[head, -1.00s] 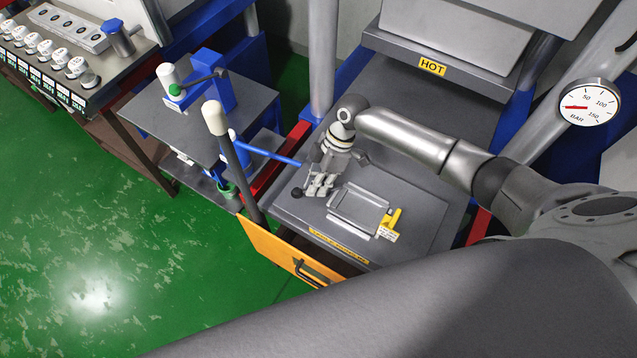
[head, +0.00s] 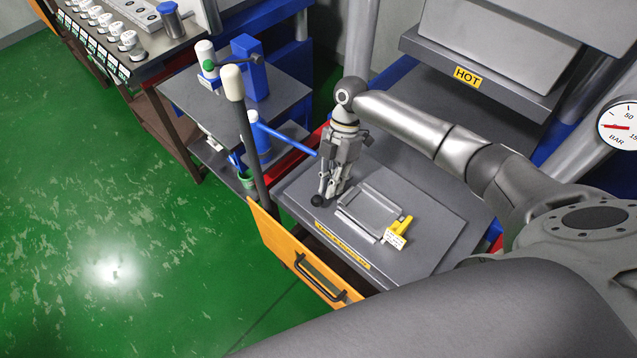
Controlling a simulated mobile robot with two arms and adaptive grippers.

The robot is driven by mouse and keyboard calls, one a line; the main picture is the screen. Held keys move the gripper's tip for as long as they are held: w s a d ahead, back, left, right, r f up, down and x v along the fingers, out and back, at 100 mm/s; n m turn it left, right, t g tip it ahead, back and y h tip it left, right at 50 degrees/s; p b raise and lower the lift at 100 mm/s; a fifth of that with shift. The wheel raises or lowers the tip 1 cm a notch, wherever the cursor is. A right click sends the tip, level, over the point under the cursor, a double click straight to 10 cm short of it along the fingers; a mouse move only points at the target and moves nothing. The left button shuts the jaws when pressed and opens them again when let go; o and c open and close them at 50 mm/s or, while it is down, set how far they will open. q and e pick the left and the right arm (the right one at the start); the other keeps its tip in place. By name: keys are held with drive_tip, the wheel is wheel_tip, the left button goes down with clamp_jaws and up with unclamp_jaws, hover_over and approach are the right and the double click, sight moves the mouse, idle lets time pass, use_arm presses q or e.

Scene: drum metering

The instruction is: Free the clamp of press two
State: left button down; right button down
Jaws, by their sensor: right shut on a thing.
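My right gripper (head: 327,192) points down over the left end of the press table (head: 425,255), its fingers closed beside a black ball knob (head: 316,201). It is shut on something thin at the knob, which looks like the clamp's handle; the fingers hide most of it. A flat metal tray-like fixture (head: 372,211) lies just right of the gripper. A yellow piece with a white label (head: 398,232) sits at the fixture's right corner. My left gripper is not in view.
A tall lever with a cream grip (head: 232,84) and a blue bar (head: 285,139) stand close left of the gripper. An orange drawer (head: 287,257) is below the table. The plate marked HOT (head: 466,77) overhangs behind. A pressure gauge (head: 620,127) is at right.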

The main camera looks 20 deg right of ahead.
drive_tip(key=shift+n, duration=0.4)
drive_tip(key=shift+r, duration=0.1)
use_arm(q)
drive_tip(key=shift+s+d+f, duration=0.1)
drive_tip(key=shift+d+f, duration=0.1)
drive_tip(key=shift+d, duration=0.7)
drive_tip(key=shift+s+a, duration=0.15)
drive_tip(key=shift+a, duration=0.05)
use_arm(e)
drive_tip(key=c, duration=1.5)
unclamp_jaws()
drive_tip(key=shift+s, duration=0.1)
drive_tip(key=shift+c, duration=0.2)
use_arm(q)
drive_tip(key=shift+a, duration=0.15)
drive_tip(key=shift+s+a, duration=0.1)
use_arm(e)
drive_tip(key=v, duration=1.2)
drive_tip(key=shift+w, duration=0.2)
